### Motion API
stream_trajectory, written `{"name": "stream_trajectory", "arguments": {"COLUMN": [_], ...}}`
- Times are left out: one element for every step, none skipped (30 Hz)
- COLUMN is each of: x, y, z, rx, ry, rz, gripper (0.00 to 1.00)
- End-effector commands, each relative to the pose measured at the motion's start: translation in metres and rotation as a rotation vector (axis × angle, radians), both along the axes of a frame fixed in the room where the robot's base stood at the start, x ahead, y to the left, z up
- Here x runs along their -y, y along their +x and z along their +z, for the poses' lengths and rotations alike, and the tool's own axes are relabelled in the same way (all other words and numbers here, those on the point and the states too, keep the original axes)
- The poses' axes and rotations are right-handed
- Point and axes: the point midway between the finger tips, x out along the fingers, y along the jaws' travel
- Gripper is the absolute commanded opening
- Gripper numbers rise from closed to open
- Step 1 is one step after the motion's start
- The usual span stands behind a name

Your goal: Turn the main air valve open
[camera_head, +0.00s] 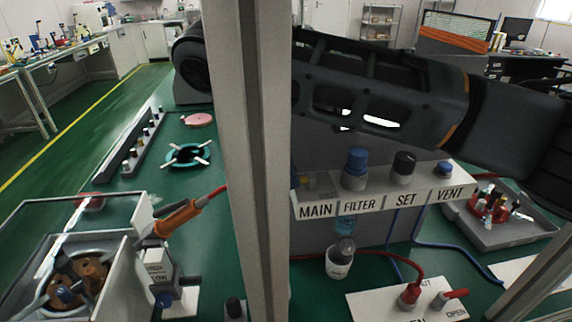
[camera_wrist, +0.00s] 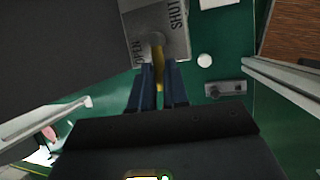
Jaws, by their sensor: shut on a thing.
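The main air valve's yellow lever (camera_wrist: 158,58) shows in the wrist view, in front of a grey plate (camera_wrist: 152,28) marked OPEN at left and SHUT at right. The lever points down in the picture, nearer the OPEN word. My gripper (camera_wrist: 160,76) is shut on this lever, with a dark blue finger on each side. The lever's far end is partly hidden between the fingers. In the head view a MAIN label (camera_head: 316,211) is visible, but the upright post hides the valve and my gripper.
The grey upright post (camera_head: 262,160) stands close in front of the head camera. FILTER (camera_head: 357,168), SET (camera_head: 404,162) and VENT (camera_head: 444,168) knobs line the panel. A lapping machine (camera_head: 75,280) is at lower left. A red hose and a lower OPEN valve plate (camera_head: 390,304) are at front.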

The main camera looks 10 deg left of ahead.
Motion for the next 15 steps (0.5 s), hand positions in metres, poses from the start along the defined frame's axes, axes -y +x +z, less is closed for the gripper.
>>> {"name": "stream_trajectory", "arguments": {"x": [0.0008,0.0009,0.0009,0.0009,0.0009,0.0009,0.0010,0.0010,0.0010,0.0009,0.0008,0.0007,0.0006,0.0006,0.0005], "y": [0.0006,0.0006,0.0006,0.0006,0.0006,0.0006,0.0006,0.0006,0.0006,0.0006,0.0006,0.0005,0.0005,0.0004,0.0004], "z": [-0.0003,-0.0003,-0.0003,-0.0003,-0.0003,-0.0003,-0.0002,-0.0002,-0.0002,-0.0003,-0.0002,-0.0001,-0.0002,-0.0001,-0.0001], "rx": [0.001,0.001,0.001,0.001,0.001,0.001,0.001,0.001,0.001,0.001,0.001,0.001,0.001,0.001,0.001], "ry": [-0.001,-0.001,-0.001,-0.001,-0.001,-0.001,-0.001,-0.001,-0.001,-0.001,-0.001,-0.001,-0.001,-0.001,-0.001], "rz": [-0.003,-0.003,-0.003,-0.003,-0.003,-0.003,-0.003,-0.003,-0.002,-0.002,-0.002,-0.002,-0.002,-0.001,-0.001], "gripper": [0.00,0.00,0.00,0.00,0.00,0.00,0.16,0.18,0.22,0.25,0.28,0.32,0.35,0.38,0.40]}}
